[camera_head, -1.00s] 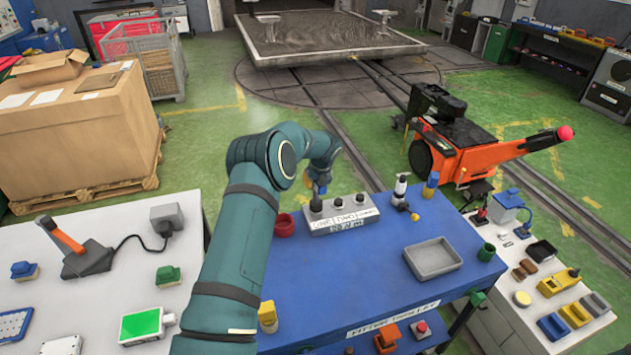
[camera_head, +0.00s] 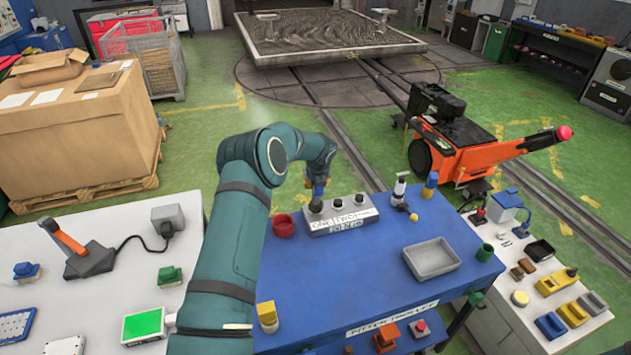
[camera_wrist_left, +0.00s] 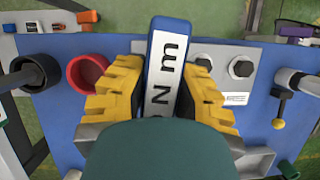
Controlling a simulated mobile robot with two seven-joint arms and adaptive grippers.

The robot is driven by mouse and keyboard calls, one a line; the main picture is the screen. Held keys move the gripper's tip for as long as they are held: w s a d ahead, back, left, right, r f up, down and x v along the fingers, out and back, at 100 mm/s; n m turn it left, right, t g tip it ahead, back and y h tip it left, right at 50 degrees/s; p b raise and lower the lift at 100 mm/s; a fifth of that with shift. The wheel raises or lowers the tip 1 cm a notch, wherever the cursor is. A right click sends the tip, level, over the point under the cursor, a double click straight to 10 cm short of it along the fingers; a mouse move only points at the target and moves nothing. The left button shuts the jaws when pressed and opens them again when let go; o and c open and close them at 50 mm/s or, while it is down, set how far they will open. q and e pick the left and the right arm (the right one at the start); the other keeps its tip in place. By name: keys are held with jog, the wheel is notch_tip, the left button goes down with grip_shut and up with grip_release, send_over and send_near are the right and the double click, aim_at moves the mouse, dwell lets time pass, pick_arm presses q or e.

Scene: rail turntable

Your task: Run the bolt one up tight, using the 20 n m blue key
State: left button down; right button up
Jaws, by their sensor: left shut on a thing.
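My left gripper (camera_wrist_left: 158,95) has its yellow fingers shut on the blue key (camera_wrist_left: 163,60), whose white face reads "N m". In the head view the blue key (camera_head: 318,190), partly hidden by my wrist, points down at the left end of the grey bolt block (camera_head: 340,228). The block has labels for its bolts and one reading about 20 N m. Bolt one (camera_head: 316,206) is at the left end, just under the key; I cannot tell whether they touch. Two other bolt heads (camera_wrist_left: 240,67) show in the wrist view, right of the key. My right gripper is out of view.
On the blue table, a red cup (camera_head: 283,226) stands left of the block. A grey tray (camera_head: 432,258) lies nearer. The table's middle is clear.

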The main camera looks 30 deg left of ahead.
pick_arm(q)
jog(key=shift+m+h+p, duration=0.3)
jog(key=shift+m+p, duration=0.25)
jog(key=shift+m, duration=0.45)
jog(key=shift+m+t, duration=0.3)
jog(key=shift+m, duration=0.1)
jog(key=shift+h, duration=0.3)
jog(key=shift+m, duration=0.3)
jog(key=shift+d+m, duration=0.1)
jog(key=shift+m, duration=0.4)
jog(key=shift+h, duration=0.3)
jog(key=shift+w+m, duration=0.1)
jog(key=shift+m, duration=0.6)
